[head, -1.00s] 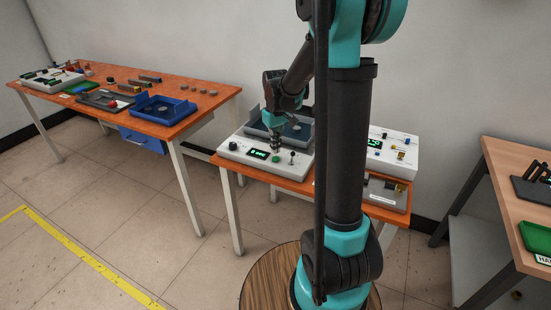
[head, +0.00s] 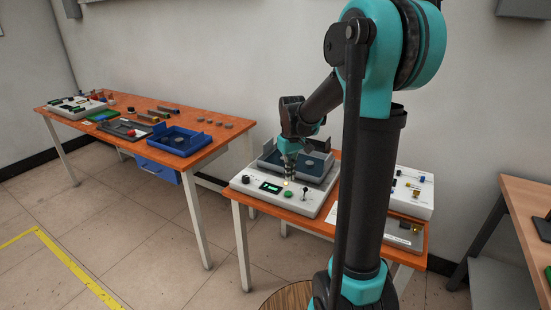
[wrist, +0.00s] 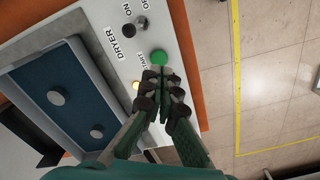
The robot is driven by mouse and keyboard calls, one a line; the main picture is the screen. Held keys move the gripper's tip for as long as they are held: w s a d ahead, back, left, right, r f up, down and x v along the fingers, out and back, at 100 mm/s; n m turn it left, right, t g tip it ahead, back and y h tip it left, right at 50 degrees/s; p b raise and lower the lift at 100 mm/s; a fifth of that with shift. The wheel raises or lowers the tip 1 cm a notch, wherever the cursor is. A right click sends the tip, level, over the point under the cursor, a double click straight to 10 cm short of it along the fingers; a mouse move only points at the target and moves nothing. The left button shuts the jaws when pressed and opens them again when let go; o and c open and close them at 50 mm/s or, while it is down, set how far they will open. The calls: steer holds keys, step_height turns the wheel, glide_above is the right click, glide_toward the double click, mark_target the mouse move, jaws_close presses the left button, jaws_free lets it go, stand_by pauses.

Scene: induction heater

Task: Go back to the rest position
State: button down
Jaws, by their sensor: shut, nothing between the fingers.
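My gripper (head: 290,179) is shut and empty, pointing down just above the white dryer panel (head: 318,207) in the head view. The wrist view shows its closed fingertips (wrist: 165,72) close to the green START button (wrist: 159,57); I cannot tell the exact gap. The green button (head: 289,194) shows just below the fingertips in the head view. A small yellow lamp (wrist: 136,85) glows beside the fingers. The dryer's blue tray bed (wrist: 45,110) holds round grey discs (wrist: 57,97).
A black toggle (wrist: 129,30) stands on the panel. A white device (head: 413,190) stands right of the dryer, partly behind my arm. A long orange table (head: 195,154) with a blue tray (head: 178,140) is at left. The floor (head: 140,225) in front is clear.

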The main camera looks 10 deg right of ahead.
steer(key=s+d+f+m+t, duration=0.2)
steer(key=s+f, duration=0.1)
steer(key=s, duration=0.7)
steer(key=s+d+f+m+t, duration=0.2)
steer(key=s+f, duration=0.2)
steer(key=s, duration=0.7)
steer(key=shift+s+f+m, duration=0.15)
steer(key=shift+f+m, duration=0.15)
steer(key=shift+a, duration=0.1)
stand_by(5.5)
